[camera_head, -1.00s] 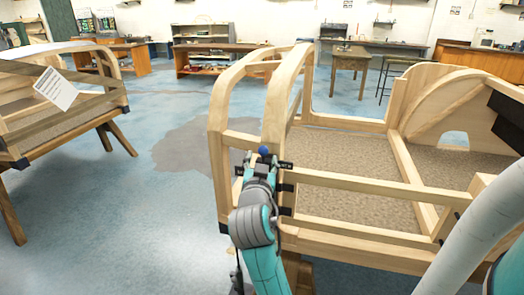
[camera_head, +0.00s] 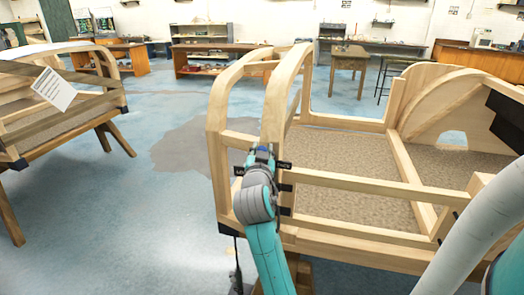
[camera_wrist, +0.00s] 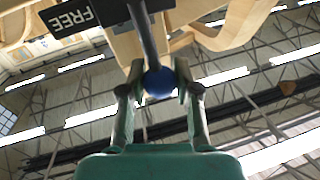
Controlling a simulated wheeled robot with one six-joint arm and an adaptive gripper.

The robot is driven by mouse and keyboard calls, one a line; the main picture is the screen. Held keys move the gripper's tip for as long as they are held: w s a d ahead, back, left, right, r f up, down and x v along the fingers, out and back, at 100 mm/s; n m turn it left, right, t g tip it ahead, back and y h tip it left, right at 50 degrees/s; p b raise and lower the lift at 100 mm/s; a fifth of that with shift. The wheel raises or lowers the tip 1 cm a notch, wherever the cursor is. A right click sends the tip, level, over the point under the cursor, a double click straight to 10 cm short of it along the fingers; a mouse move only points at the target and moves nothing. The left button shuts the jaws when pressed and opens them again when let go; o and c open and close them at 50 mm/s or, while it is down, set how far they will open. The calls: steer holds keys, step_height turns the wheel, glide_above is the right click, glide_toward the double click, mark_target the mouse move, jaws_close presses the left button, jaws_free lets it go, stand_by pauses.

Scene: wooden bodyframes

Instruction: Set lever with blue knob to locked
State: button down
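The blue knob (camera_wrist: 160,82) sits at the end of a dark lever (camera_wrist: 146,35) in the wrist view. My gripper (camera_wrist: 160,76) has one finger on each side of the knob, very close to it. I cannot tell whether both fingertips press on it. A dark label reading FREE (camera_wrist: 72,17) is left of the lever in the wrist view. In the head view my gripper (camera_head: 262,157) is at the front corner post of the wooden bodyframe (camera_head: 350,184), mostly covering the knob. Dark label plates show on both sides of it, partly hidden and too small to read.
The frame's rails and arched posts (camera_head: 274,110) rise right beside and behind my gripper. Another wooden frame (camera_head: 60,125) with a paper sheet (camera_head: 54,89) stands at the left. The blue floor (camera_head: 110,225) between them is clear. Workbenches (camera_head: 222,62) line the back.

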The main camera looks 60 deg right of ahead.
steer(key=shift+w+a, duration=0.1)
steer(key=shift+w, duration=0.05)
steer(key=shift+w+a+f+n+g+y, duration=0.1)
steer(key=shift+w+a+f+n+g, duration=0.45)
steer(key=shift+w+f+n, duration=1.4)
steer(key=shift+w+a+f+n+g+y, duration=0.1)
steer(key=shift+w+a+f+n+g, duration=0.4)
steer(key=shift+n, duration=2.75)
steer(key=shift+w+a+f+n+g+y, duration=0.15)
steer(key=shift+w+f+n+g, duration=1.05)
steer(key=shift+n, duration=1.4)
steer(key=shift+s+f+t, duration=0.25)
steer(key=shift+f+t, duration=0.05)
steer(key=shift+t, duration=0.05)
steer(key=c, duration=0.8)
jaws_free()
steer(key=v, duration=1.2)
